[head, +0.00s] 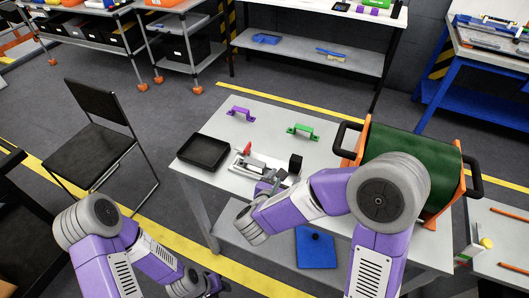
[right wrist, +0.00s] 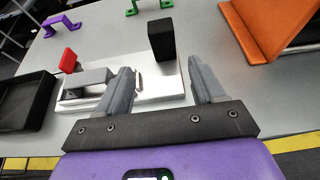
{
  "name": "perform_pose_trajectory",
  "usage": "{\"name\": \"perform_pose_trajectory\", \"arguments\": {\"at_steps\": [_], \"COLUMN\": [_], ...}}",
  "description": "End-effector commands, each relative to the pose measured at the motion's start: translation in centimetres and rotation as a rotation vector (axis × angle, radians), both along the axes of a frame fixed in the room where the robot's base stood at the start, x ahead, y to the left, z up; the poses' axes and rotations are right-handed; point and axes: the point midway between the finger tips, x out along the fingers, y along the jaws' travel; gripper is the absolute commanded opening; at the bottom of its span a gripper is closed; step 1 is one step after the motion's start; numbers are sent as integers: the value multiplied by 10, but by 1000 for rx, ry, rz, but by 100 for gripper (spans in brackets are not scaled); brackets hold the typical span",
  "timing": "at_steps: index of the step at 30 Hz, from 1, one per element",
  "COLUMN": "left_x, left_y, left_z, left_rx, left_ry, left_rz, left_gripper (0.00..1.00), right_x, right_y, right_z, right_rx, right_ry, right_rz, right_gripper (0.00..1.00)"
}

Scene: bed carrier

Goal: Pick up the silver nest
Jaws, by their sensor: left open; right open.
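The silver nest (head: 252,166) appears to be the pale metal fixture on the grey table, with a raised grey block, a red part at its left end and a black block at its right end. It also shows in the right wrist view (right wrist: 148,98). My right gripper (right wrist: 160,75) is open, its two grey fingers spread over the near side of the fixture with nothing gripped. Contact cannot be told. In the head view my right arm partly hides the near side. My left gripper (head: 213,285) is open, low in front of the table, away from the fixture.
A black tray (head: 204,152) lies left of the fixture. Purple (head: 240,113) and green (head: 302,131) handles stand behind it. A green drum on an orange stand (head: 410,165) fills the table's right side. A blue plate (head: 315,248) lies on the lower shelf. A black chair (head: 90,155) stands left.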

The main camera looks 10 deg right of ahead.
Motion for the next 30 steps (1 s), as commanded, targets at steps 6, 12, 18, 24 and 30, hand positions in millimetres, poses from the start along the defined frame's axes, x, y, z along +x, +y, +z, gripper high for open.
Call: {"name": "perform_pose_trajectory", "arguments": {"at_steps": [6,12,18,24,30], "left_x": [-1,-1,-1,-1,-1], "left_y": [0,0,0,0,0], "left_z": [-2,-6,-9,-9,-9], "left_rx": [-1,-1,-1,0,0], "left_ry": [3,3,3,2,2], "left_rz": [0,0,0,0,0], "left_gripper": [43,43,43,43,43], "right_x": [15,34,53,55,55], "right_y": [-12,-29,-41,-43,-43], "right_z": [-9,-19,-27,-28,-28], "right_rx": [0,0,0,0,0], "right_ry": [0,3,0,1,1], "right_rz": [-3,-4,0,1,1], "right_gripper": [68,68,68,68,50]}}
